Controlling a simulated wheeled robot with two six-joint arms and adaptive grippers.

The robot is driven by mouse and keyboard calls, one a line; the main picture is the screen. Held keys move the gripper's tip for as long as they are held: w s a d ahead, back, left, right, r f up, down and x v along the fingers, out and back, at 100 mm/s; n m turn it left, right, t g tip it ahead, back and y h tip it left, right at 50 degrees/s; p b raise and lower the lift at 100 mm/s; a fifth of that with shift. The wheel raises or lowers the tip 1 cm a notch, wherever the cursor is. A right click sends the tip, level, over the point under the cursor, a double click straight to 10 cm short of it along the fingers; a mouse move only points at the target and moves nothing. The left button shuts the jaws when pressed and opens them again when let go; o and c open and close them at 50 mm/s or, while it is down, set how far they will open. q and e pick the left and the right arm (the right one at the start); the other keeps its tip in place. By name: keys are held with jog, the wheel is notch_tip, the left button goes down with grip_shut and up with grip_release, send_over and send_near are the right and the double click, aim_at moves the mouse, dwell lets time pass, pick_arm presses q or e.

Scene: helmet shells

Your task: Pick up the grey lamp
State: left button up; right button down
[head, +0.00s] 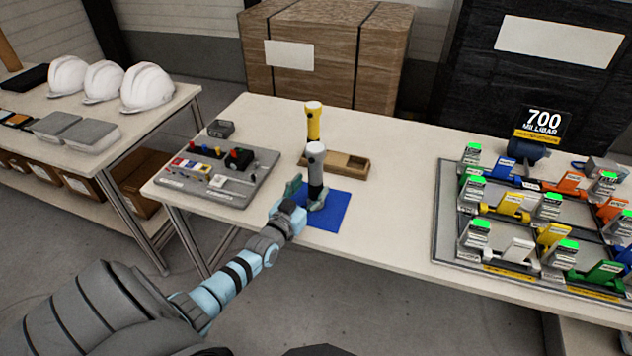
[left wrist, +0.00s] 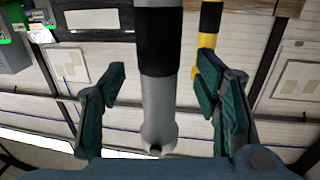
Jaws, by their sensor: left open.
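The grey lamp (head: 316,166), a grey torch-like cylinder with a black band, stands upright on the blue mat (head: 334,216) near the table's front edge. My left gripper (head: 305,193) is at its lower part, coming from the front left. In the left wrist view, the grey lamp (left wrist: 159,105) lies between the two spread green fingers of my left gripper (left wrist: 160,78), with gaps visible on both sides. The gripper is open. My right gripper is not in view.
A yellow lamp (head: 313,123) stands close behind, by a wooden tray (head: 345,166). A grey panel (head: 218,177) with switches lies left. A board of coloured clamps (head: 445,225) fills the table's right. Bare tabletop (head: 400,200) lies between.

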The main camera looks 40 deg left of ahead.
aim_at(312, 185)
pick_arm(q)
jog(key=w, duration=0.1)
jog(key=w+b, duration=0.1)
jog(key=w, duration=0.1)
jog(key=shift+a+f+b, duration=0.15)
jog(key=shift+a+b, duration=0.05)
jog(key=shift+b, duration=0.1)
jog(key=shift+w, duration=0.15)
jog(key=shift+c, duration=0.7)
jog(key=shift+r, duration=0.2)
grip_shut()
